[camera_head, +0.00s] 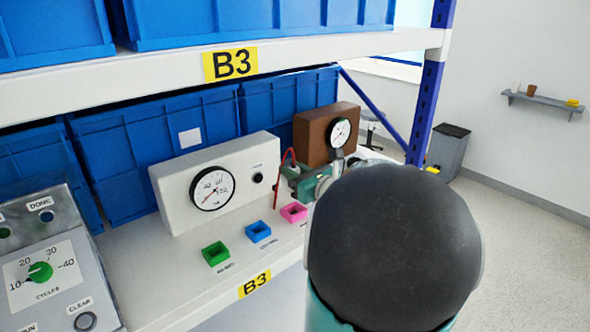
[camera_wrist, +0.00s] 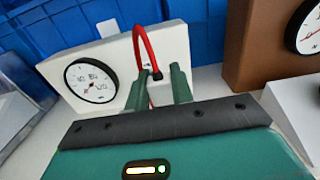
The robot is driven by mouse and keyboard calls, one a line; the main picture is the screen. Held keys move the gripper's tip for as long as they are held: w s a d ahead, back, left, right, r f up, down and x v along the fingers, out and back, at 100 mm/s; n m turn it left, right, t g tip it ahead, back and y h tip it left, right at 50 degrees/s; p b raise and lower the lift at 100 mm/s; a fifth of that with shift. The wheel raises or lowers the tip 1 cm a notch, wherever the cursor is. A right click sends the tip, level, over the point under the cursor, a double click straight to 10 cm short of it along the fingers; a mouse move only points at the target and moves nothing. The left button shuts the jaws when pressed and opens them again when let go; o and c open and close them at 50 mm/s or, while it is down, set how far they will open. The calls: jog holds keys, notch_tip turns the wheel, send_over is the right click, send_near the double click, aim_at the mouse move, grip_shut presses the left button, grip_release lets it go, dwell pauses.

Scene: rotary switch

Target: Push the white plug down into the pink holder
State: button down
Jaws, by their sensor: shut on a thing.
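The pink holder (camera_head: 294,212) is a small open square block on the white shelf, at the right end of a row of three. My gripper (camera_head: 286,176) is above and a little behind it in the head view. In the wrist view, the two green fingers of my gripper (camera_wrist: 157,78) stand on either side of a red cable (camera_wrist: 140,42). The gripper is shut on the cable's end. The red cable (camera_head: 277,188) also shows in the head view, arching and hanging beside the fingers.
A blue holder (camera_head: 258,232) and a green holder (camera_head: 216,254) stand left of the pink one. A white meter box (camera_head: 215,183) and a brown gauge box (camera_head: 325,135) stand behind. A grey control panel (camera_head: 45,260) is at left. A shelf with blue bins overhangs.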

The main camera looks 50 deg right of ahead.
jog(key=shift+a, duration=0.15)
jog(key=shift+d, duration=0.35)
jog(key=shift+a, duration=0.35)
jog(key=shift+d+f, duration=0.2)
jog(key=shift+f, duration=0.1)
jog(key=shift+a+f, duration=0.15)
jog(key=shift+f, duration=2.45)
jog(key=shift+f, duration=1.6)
jog(key=c, duration=1.1)
grip_release()
jog(key=shift+c, duration=0.2)
